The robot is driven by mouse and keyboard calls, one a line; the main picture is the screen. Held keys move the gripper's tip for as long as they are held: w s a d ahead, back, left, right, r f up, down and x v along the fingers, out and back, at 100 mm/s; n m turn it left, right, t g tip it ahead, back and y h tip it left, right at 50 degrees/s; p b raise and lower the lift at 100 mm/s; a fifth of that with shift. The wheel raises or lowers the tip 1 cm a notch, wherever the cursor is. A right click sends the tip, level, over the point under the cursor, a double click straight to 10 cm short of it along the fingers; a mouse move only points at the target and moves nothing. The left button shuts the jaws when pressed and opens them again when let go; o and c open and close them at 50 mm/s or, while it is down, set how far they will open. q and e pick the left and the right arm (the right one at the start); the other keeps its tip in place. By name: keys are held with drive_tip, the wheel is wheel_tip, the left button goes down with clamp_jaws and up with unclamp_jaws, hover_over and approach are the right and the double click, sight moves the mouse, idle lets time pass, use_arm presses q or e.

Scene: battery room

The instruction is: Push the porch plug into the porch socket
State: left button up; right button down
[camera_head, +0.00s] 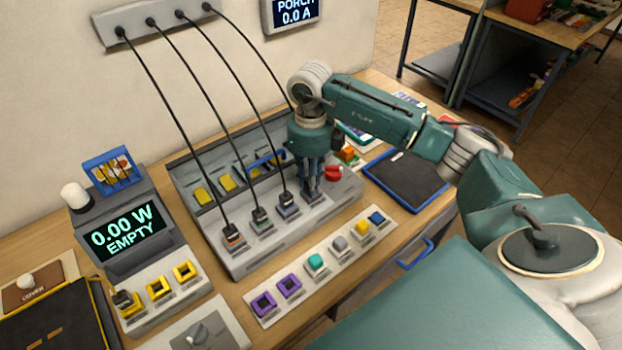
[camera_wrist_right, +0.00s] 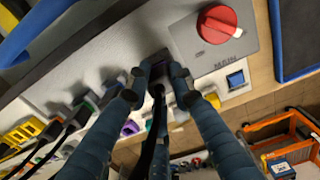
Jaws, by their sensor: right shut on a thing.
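My right gripper (camera_head: 311,188) is at the far right end of the grey panel's row of sockets, pointing down, with its fingers shut on a dark plug. In the right wrist view the fingertips (camera_wrist_right: 160,78) close around the plug (camera_wrist_right: 157,90), and its black cable runs back between the fingers. The socket under the plug is hidden by the fingers; I cannot tell whether the plug is seated. The wall display (camera_head: 295,14) reads PORCH 0.0 A. My left gripper is not in view.
Three other corded plugs, orange-marked (camera_head: 232,237), green-marked (camera_head: 261,217) and blue-grey (camera_head: 288,205), stand left of my gripper, their cables rising to the wall strip (camera_head: 160,22). A red knob (camera_head: 333,173) is close on the right.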

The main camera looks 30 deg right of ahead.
drive_tip(key=shift+f, duration=0.4)
drive_tip(key=c, duration=1.8)
unclamp_jaws()
drive_tip(key=shift+r, duration=0.15)
drive_tip(key=shift+r+p, duration=3.25)
drive_tip(key=shift+r, duration=2.2)
drive_tip(key=shift+f, duration=0.1)
